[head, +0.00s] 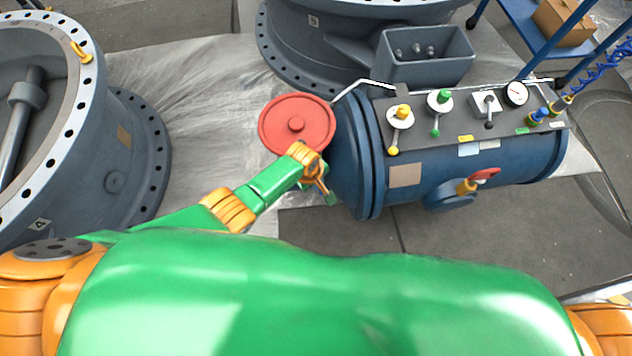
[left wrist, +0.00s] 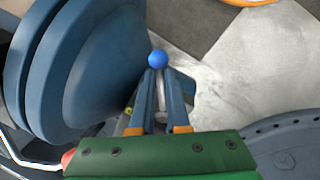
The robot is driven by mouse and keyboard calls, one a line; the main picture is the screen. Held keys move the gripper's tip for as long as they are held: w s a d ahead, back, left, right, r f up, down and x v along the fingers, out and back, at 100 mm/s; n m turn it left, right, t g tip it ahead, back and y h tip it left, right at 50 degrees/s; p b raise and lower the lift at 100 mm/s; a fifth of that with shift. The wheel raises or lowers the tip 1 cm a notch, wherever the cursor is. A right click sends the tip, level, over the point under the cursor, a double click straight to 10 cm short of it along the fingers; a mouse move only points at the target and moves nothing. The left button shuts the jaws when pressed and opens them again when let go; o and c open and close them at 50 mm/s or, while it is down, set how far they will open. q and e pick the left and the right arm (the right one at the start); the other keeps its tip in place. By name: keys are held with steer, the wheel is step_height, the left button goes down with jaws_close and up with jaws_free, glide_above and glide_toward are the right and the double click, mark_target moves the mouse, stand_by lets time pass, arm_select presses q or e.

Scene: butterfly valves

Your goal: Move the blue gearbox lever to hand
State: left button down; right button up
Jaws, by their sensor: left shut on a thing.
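The blue gearbox lever shows in the left wrist view as a round blue knob (left wrist: 158,59) on a pale stem. The stem runs between the two fingers of my left gripper (left wrist: 159,78). The fingers are closed on the lever just below the knob. In the head view my left gripper (head: 322,184) is just below the red handwheel (head: 284,118), beside the left end of the blue cylinder (head: 408,174). The lever cannot be made out there. My right gripper is out of view.
The cylinder's top panel (head: 465,120) carries yellow, green and black levers, a gauge (head: 516,93) and a small blue knob (head: 540,115). A grey bin (head: 428,68) stands behind it. A large flanged valve body (head: 90,150) is at left. Grey sheeting covers the floor between.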

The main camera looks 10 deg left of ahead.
arm_select(q)
steer(key=shift+s+d+f, duration=0.1)
steer(key=shift+s, duration=0.15)
steer(key=c, duration=0.9)
jaws_free()
steer(key=shift+w+d, duration=0.1)
steer(key=r+p, duration=0.3)
steer(key=r, duration=0.1)
steer(key=s+a+r+p, duration=0.1)
steer(key=r+p, duration=0.1)
steer(key=r, duration=0.1)
steer(key=shift+p, duration=0.3)
